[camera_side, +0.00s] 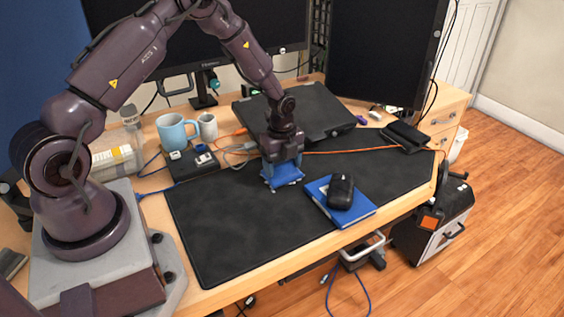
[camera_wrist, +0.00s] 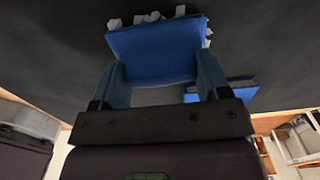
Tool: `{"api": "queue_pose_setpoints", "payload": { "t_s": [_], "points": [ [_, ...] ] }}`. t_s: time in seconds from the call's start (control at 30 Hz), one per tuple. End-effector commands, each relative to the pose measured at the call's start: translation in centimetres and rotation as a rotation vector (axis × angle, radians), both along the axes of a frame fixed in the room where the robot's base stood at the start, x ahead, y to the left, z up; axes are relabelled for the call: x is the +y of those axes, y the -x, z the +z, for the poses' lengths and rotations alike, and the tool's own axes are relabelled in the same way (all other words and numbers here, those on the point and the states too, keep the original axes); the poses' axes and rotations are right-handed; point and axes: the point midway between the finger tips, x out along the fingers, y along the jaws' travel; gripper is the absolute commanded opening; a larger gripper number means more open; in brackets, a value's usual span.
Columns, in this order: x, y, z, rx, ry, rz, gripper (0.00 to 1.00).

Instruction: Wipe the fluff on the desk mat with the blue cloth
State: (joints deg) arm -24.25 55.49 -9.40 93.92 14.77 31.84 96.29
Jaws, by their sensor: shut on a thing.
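The blue cloth (camera_side: 283,176) is held in my gripper (camera_side: 283,170), which is shut on it, low over the middle of the dark desk mat (camera_side: 230,225). In the wrist view the blue cloth (camera_wrist: 160,50) is between the two fingers of my gripper (camera_wrist: 162,80). Several pale bits of fluff (camera_wrist: 150,17) show along the cloth's far edge and right side, on the mat. In the side view only tiny light specks show by the cloth. The cloth hides whatever lies under it.
A blue book (camera_side: 360,208) with a black mouse (camera_side: 340,190) on it lies on the mat to the right. A closed laptop (camera_side: 320,108) is behind. A light blue mug (camera_side: 174,132) and a small black box (camera_side: 191,163) with items stand at left. The mat's front left is clear.

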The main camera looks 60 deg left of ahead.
Motion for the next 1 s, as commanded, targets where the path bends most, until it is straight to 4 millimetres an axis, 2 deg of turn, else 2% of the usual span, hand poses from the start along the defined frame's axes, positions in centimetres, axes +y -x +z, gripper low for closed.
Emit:
{"api": "queue_pose_setpoints", "payload": {
  "t_s": [1.0],
  "points": [
    [0.01,-0.02,-0.73,-0.001,0.000,0.000,0.43]
  ]
}}
